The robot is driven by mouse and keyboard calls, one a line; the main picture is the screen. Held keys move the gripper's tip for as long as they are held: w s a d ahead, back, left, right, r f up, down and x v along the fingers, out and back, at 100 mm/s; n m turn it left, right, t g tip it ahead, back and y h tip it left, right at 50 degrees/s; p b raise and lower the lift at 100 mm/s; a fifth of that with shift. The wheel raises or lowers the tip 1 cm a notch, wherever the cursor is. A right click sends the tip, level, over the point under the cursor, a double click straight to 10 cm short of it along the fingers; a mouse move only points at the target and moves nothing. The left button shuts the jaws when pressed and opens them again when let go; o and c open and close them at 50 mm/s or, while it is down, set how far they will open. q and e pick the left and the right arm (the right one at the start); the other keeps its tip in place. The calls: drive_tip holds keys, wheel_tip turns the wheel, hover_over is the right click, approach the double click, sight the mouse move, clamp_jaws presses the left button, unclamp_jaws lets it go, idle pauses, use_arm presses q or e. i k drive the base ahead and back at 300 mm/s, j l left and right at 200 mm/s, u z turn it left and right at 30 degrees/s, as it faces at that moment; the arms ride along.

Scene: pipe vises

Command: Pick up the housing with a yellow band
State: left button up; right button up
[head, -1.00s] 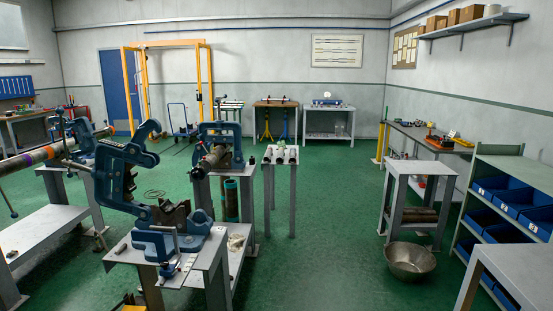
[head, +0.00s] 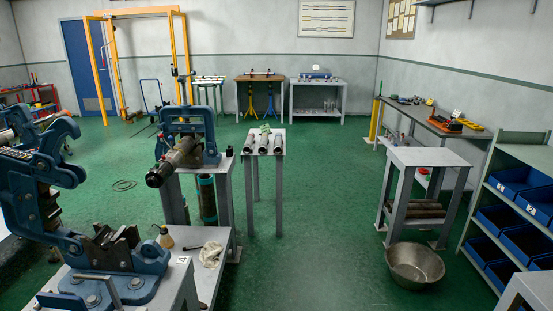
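Three short grey cylindrical pieces, which may be the housings, lie side by side on a narrow stand (head: 280,133) in the middle of the head view. The left piece (head: 249,144), the middle piece (head: 263,143) and the right piece (head: 277,143) point toward me. A small greenish item (head: 265,129) is at the far side of the stand top. The pieces are too small to make out a yellow band on any of them. Neither of my grippers is in view.
A large blue open vise (head: 110,275) stands on a bench at the near left. Behind it, another blue vise (head: 209,140) holds a dark pipe (head: 172,164). A metal bowl (head: 415,265) is on the floor by a grey table (head: 428,157). The green floor (head: 325,200) between is clear.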

sight(264, 142)
drive_tip(key=i, duration=2.65)
drive_tip(key=i+z, duration=0.1)
drive_tip(key=i, duration=0.65)
drive_tip(key=i+j+z, duration=0.1)
drive_tip(key=i, duration=0.65)
drive_tip(key=i+j+z, duration=0.1)
drive_tip(key=i+j, duration=0.15)
drive_tip(key=i, duration=0.5)
drive_tip(key=i+z, duration=0.15)
drive_tip(key=i+j, duration=0.05)
